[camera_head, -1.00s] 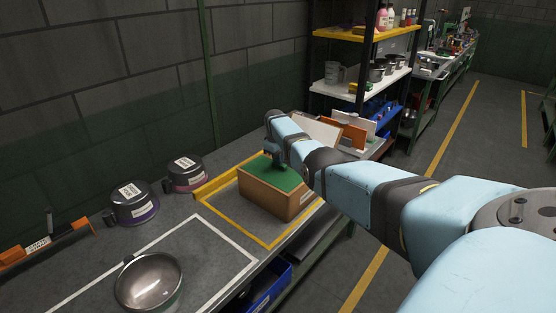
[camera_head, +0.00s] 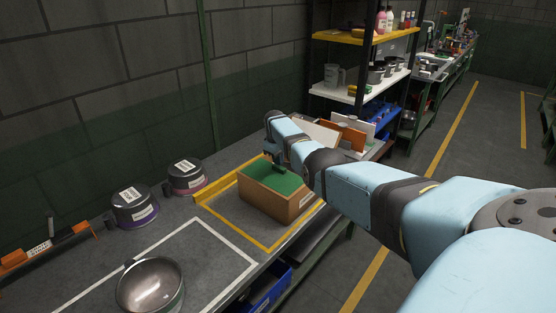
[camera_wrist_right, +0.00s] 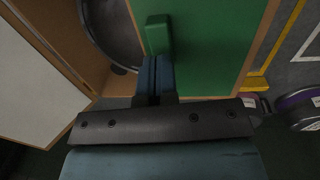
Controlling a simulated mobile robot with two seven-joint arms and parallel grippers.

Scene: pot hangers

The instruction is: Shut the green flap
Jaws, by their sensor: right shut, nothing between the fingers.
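The green flap (camera_head: 284,182) lies on top of a brown wooden box (camera_head: 270,203) and looks level or nearly so. A small green handle (camera_head: 279,169) stands on the flap. My right gripper (camera_head: 273,157) is at the flap's far side, close by the handle. In the right wrist view, the shut, empty fingers (camera_wrist_right: 156,78) point at the green handle (camera_wrist_right: 158,35) on the flap (camera_wrist_right: 215,40). I cannot tell whether the fingertips touch the handle. My left gripper is not in view.
Yellow tape (camera_head: 270,247) frames the box on the bench. Dark pots (camera_head: 133,206) (camera_head: 186,177) and a steel bowl (camera_head: 150,284) stand to the left. A white panel (camera_head: 318,132) and an orange panel (camera_head: 347,136) stand behind my right arm. Shelves stand beyond.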

